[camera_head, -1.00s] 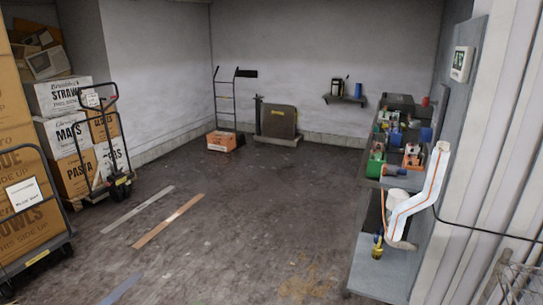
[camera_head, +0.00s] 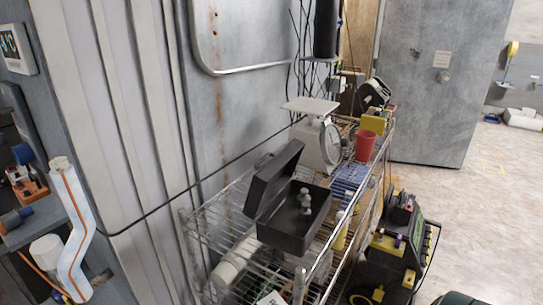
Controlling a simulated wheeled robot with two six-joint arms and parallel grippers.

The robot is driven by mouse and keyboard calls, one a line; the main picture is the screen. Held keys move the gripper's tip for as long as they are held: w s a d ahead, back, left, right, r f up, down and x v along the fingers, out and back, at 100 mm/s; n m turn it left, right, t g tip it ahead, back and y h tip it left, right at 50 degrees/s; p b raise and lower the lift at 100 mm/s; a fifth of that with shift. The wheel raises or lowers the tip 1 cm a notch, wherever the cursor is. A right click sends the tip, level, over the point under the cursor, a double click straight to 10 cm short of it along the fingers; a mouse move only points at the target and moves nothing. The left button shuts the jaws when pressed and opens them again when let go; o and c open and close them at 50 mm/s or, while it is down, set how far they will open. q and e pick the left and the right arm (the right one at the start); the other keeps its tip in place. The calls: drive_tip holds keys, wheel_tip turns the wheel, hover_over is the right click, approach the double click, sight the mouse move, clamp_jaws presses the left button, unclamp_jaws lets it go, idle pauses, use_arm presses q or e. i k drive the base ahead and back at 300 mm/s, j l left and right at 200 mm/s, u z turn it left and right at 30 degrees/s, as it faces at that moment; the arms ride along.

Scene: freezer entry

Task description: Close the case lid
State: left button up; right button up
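An open black case (camera_head: 293,222) sits on the near end of the wire rack's top shelf. Its lid (camera_head: 274,178) stands raised and tilted on the left side of the case. A small grey object with rounded knobs (camera_head: 305,202) shows in the case's open bottom part. Neither of my grippers is in view.
The wire rack (camera_head: 205,240) stands along the grey wall. A white dial scale (camera_head: 320,143), a red cup (camera_head: 365,146) and a yellow box (camera_head: 373,124) are behind the case. A dark cart with tools (camera_head: 390,262) stands right of the rack. Pale floor (camera_head: 450,180) is open farther right.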

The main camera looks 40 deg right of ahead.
sight(269, 180)
drive_tip(key=i+j+z, duration=0.2)
drive_tip(key=z, duration=0.2)
drive_tip(key=i+j+z, duration=0.1)
drive_tip(key=z, duration=0.3)
drive_tip(key=i+j+z, duration=0.1)
drive_tip(key=j+z, duration=0.7)
drive_tip(key=i+j+z, duration=0.1)
drive_tip(key=j+z, duration=0.15)
drive_tip(key=z, duration=0.15)
drive_tip(key=k+j+z, duration=0.1)
drive_tip(key=j+z, duration=0.3)
drive_tip(key=j, duration=0.25)
